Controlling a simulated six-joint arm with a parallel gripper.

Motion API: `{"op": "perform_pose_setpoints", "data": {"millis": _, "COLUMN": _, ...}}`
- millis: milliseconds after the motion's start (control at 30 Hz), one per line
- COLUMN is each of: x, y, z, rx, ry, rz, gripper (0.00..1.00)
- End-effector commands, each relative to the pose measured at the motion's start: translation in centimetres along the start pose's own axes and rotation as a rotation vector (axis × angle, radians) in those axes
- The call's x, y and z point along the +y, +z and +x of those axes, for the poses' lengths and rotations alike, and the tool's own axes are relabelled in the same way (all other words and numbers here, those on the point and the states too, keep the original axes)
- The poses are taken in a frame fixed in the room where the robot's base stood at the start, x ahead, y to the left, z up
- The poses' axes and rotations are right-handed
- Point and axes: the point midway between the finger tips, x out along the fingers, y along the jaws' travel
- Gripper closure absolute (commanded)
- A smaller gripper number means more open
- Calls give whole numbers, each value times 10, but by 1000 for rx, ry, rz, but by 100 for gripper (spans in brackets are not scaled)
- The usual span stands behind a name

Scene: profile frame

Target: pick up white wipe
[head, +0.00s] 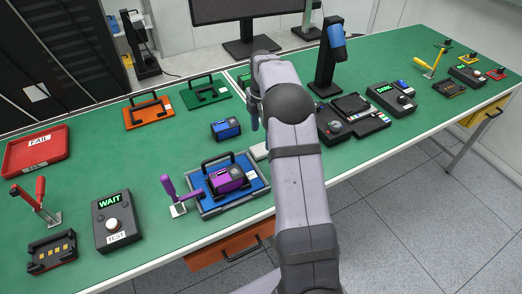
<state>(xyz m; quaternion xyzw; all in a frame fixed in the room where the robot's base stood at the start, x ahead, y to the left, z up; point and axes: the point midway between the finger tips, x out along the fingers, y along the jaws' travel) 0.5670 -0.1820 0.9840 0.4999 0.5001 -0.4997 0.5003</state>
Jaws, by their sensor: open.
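A small white flat thing (258,152), which looks like the white wipe, lies on the green bench just beyond the right back corner of a blue tray. Its right side is hidden behind my arm. My gripper (255,124) points down above the bench, a little behind and above the white thing in the picture, and apart from it. The gripper is open with nothing seen in it, though my forearm covers part of it.
The blue tray (207,208) holds a purple device (228,178). A purple-handled clamp (175,197) stands to its left. A blue device (225,129) sits behind it. A black stand (327,70) rises right of my arm.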

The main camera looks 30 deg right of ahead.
Motion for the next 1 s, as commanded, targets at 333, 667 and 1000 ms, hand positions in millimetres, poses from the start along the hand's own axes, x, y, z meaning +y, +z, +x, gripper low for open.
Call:
{"op": "perform_pose_setpoints", "data": {"millis": 333, "x": 0, "y": -1, "z": 15, "rx": 0, "ry": -2, "rz": 1, "gripper": 31}}
{"op": "perform_pose_setpoints", "data": {"millis": 667, "x": 2, "y": -3, "z": 51, "rx": 1, "ry": -3, "rz": 1, "gripper": 31}}
{"op": "perform_pose_setpoints", "data": {"millis": 1000, "x": 2, "y": -2, "z": 64, "rx": 0, "ry": 0, "rz": 1, "gripper": 31}}
